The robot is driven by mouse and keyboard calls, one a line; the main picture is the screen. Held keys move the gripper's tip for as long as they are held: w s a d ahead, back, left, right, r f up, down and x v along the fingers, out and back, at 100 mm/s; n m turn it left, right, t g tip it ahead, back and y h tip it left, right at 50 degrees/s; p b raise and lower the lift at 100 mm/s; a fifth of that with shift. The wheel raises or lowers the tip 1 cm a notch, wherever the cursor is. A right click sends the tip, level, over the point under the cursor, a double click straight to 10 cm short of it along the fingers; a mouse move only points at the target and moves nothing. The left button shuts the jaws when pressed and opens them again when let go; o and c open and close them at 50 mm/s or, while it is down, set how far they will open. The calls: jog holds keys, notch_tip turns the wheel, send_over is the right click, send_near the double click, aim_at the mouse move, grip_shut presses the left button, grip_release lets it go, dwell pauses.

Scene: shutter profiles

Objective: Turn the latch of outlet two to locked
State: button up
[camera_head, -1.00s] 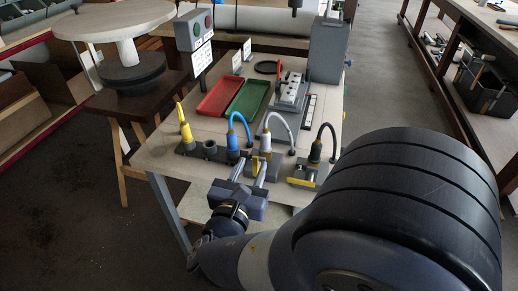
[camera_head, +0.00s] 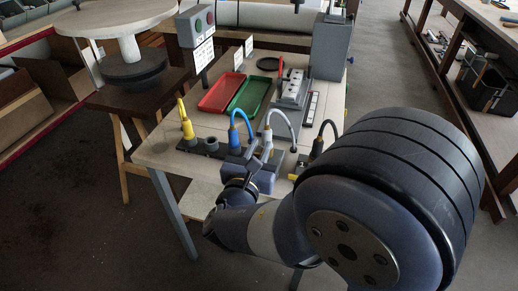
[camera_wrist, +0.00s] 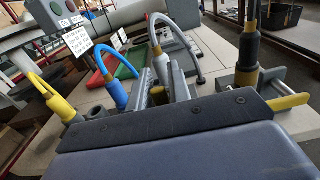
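A row of outlets stands along the near edge of the table, with yellow (camera_head: 187,130), blue (camera_head: 234,140), grey (camera_head: 267,137) and black (camera_head: 316,149) plugs. I cannot read which outlet is two. My gripper (camera_head: 259,154) is at the grey plug's outlet; its two fingers point at it. In the wrist view my gripper (camera_wrist: 165,88) is open, with a small yellow latch piece (camera_wrist: 157,95) showing between the fingers, below the grey plug (camera_wrist: 161,66). Contact is hidden. The black plug's outlet has a yellow latch (camera_wrist: 287,102), lying sideways to the right in the wrist view.
An empty socket (camera_head: 211,145) lies between the yellow and blue plugs. Behind the row are red (camera_head: 221,92) and green (camera_head: 250,96) trays, a grey device (camera_head: 293,88) and a button box (camera_head: 195,27). Curved cables rise close to my gripper.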

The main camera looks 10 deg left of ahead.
grip_shut()
jog(key=shift+a+r+n+p, duration=0.1)
jog(key=shift+a+n+p, duration=0.05)
jog(key=shift+n+p, duration=0.2)
jog(key=a+f+n+p, duration=0.1)
jog(key=n+p, duration=0.3)
jog(key=a+f+n+p, duration=0.1)
jog(key=n+p, duration=0.3)
jog(key=n, duration=0.1)
jog(key=a+f+n+p, duration=0.1)
jog(key=a+n+p, duration=0.1)
jog(key=n+p, duration=0.1)
jog(key=shift+w+a+n+p, duration=0.1)
jog(key=shift+w+n+p, duration=0.1)
jog(key=shift+n+p, duration=0.35)
jog(key=shift+a+f+n+p, duration=0.1)
jog(key=shift+f+n+p, duration=0.35)
jog(key=shift+n, duration=0.6)
jog(key=shift+f+n+p, duration=0.35)
jog(key=shift+f+n, duration=0.15)
jog(key=shift+n, duration=0.55)
jog(key=shift+o, duration=1.9)
grip_release()
